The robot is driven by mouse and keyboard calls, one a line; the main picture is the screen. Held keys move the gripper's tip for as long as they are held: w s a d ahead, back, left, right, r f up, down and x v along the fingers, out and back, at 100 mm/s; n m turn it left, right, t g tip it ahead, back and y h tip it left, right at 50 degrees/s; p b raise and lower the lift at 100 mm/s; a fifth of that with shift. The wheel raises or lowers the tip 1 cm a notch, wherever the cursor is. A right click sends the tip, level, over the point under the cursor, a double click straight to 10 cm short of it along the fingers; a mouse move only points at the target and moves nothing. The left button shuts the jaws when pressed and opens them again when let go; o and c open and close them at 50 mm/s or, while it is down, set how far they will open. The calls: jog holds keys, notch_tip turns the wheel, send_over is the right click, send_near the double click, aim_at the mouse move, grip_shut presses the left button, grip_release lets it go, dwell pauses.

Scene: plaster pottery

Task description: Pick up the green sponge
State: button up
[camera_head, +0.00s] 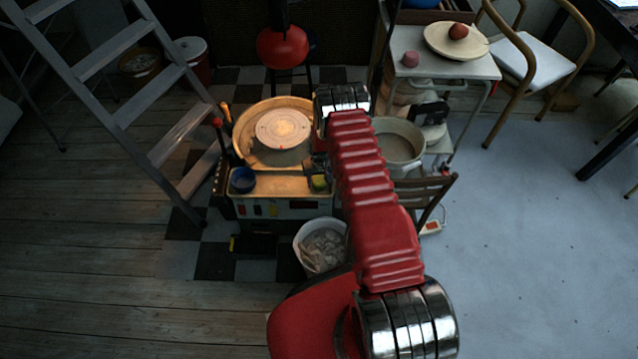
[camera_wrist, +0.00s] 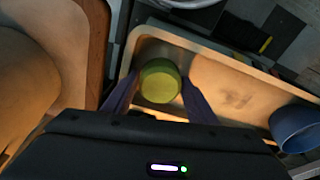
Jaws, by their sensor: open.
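The green sponge (camera_head: 319,184) sits at the right end of the shelf on the front of the pottery wheel. In the wrist view the sponge (camera_wrist: 160,78) looks round and yellow-green, lying in the corner of the pale tray (camera_wrist: 225,90). My gripper (camera_head: 314,171) is over that end of the shelf. In the wrist view its two dark fingers (camera_wrist: 157,86) are apart, one on each side of the sponge. I cannot tell whether they touch it. The gripper is open. In the head view, my gripper and arm partly crowd the sponge.
A blue bowl (camera_head: 243,180) stands at the other end of the shelf; it also shows in the wrist view (camera_wrist: 296,126). The wheel head (camera_head: 282,128) is behind. A white bucket (camera_head: 322,245) stands below, and another bucket (camera_head: 398,146) is to the right.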

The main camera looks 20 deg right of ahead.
aim_at(319, 179)
jog(key=shift+c, duration=0.6)
jog(key=c, duration=0.6)
jog(key=shift+o, duration=0.2)
jog(key=shift+r, duration=5)
jog(key=o, duration=0.4)
jog(key=c, duration=0.3)
